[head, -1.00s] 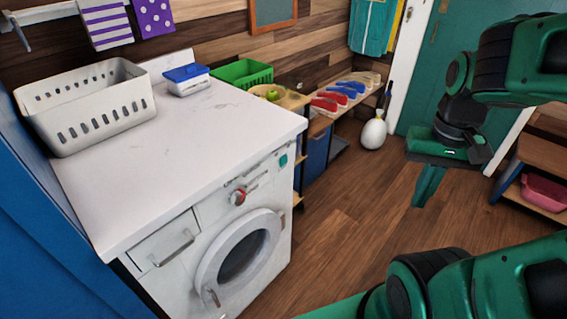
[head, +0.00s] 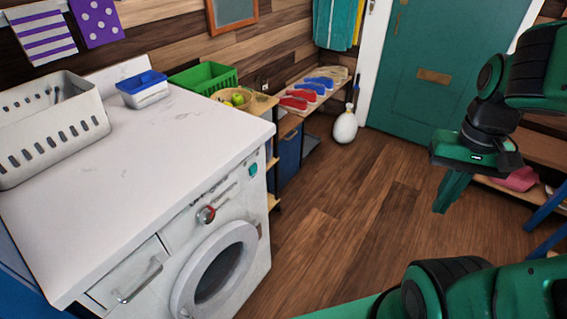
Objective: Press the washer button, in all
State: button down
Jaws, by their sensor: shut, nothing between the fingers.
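The white washer (head: 222,228) stands under a white counter at the left. My green gripper (head: 440,211) hangs in the air at the right, pointing down over the floor. Its fingers are together and hold nothing. It is well to the right of the washer and apart from it.
The counter (head: 130,190) bears a white basket (head: 50,135) and a blue-lidded box (head: 143,89). A green basket (head: 204,79) and a fruit bowl stand behind it. A low bench (head: 290,116) with red and blue items, a white vase (head: 345,127) and a teal door (head: 430,100) are beyond. The wooden floor (head: 345,215) between is open.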

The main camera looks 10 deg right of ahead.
aim_at(253, 169)
jog(key=z, duration=1.5)
jog(key=k, duration=1.55)
jog(key=u, duration=1.2)
jog(key=i, duration=0.55)
jog(key=z, duration=0.1)
